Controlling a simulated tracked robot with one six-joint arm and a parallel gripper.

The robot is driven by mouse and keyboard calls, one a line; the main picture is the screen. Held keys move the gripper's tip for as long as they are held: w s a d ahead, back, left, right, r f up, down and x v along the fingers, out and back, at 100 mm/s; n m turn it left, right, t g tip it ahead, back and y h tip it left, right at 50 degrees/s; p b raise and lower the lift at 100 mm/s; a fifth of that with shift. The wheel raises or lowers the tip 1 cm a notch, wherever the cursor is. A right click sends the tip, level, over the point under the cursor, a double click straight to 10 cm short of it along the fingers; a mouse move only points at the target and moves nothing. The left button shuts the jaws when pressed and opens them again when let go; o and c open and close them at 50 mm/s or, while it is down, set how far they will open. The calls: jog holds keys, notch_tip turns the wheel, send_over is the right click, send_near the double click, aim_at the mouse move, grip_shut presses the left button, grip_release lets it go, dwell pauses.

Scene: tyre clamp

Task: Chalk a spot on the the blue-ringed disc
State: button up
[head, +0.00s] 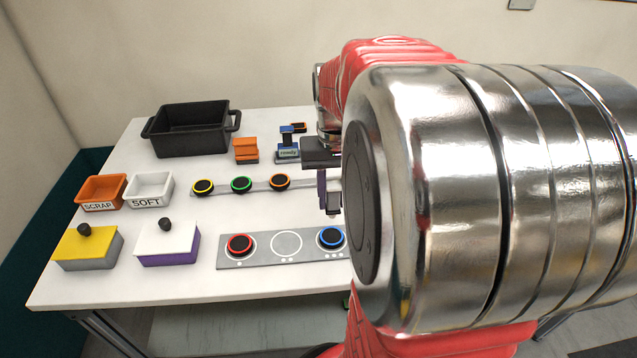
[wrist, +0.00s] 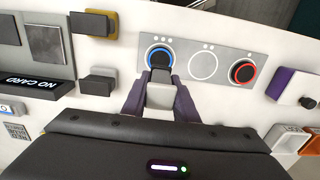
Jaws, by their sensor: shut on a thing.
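The blue-ringed disc (head: 331,237) has a black top and sits at the right end of a grey plate (head: 262,262) in the head view. In the wrist view the disc's blue ring (wrist: 151,51) shows just beyond my gripper's fingertips. My gripper (wrist: 161,92) has purple fingers and is shut on a pale grey block (wrist: 160,97), perhaps the chalk, with a dark front end. This dark end overlaps the disc in the wrist view; I cannot tell whether they touch.
A red-ringed disc (head: 240,245) and an empty white circle (head: 286,245) share the plate. Behind is a strip with yellow-, green- and orange-ringed discs (head: 241,184). Orange SCRAP (head: 101,191) and white SOFT trays (head: 150,189), lidded boxes (head: 168,245) and a black bin (head: 191,128) stand left.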

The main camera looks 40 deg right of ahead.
aim_at(333, 217)
jog(key=shift+f, duration=0.1)
jog(key=shift+s+f, duration=0.1)
jog(key=shift+f, duration=2.9)
jog(key=shift+f, duration=0.35)
jog(key=shift+r, duration=3.5)
